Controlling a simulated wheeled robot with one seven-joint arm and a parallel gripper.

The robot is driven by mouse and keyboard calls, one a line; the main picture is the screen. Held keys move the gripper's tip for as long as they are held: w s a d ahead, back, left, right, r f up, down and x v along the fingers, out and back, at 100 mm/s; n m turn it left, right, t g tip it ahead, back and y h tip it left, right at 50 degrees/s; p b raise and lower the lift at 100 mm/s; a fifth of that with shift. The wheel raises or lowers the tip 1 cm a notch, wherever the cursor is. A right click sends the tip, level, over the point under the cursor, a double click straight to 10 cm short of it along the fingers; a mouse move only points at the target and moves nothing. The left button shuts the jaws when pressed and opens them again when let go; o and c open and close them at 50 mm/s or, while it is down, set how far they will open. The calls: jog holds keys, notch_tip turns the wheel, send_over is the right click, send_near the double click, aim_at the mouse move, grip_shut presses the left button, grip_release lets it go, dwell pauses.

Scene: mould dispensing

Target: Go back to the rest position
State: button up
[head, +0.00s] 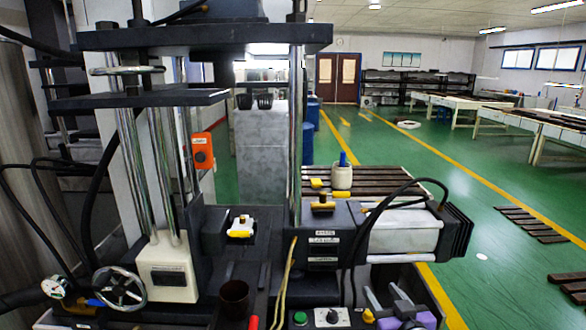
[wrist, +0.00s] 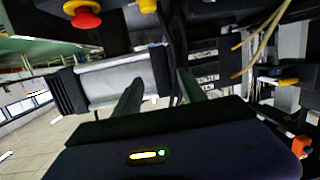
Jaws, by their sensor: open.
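My gripper (wrist: 160,80) shows in the wrist view, its two dark fingers spread apart with nothing held between them. Its dark body with a small lit indicator fills the bottom of that view. The wrist picture looks tipped over, with the machine's grey cylindrical housing (wrist: 112,82) behind the fingers; I cannot tell how far off it is. The same grey housing (head: 403,232) shows there at the right of the machine.
The machine's steel columns (head: 296,130) and dark plates (head: 200,38) stand close in front. A handwheel (head: 120,289), a brown cup (head: 233,296) and yellow cables (head: 286,280) are low down. A red knob (wrist: 86,18) shows in the wrist view. Green floor (head: 400,150) is open behind.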

jog(key=s+f+m+g+h, duration=0.1)
jog(key=s+f, duration=0.1)
jog(key=s, duration=4.8)
jog(key=shift+s+a+h, duration=0.3)
jog(key=shift+s, duration=0.05)
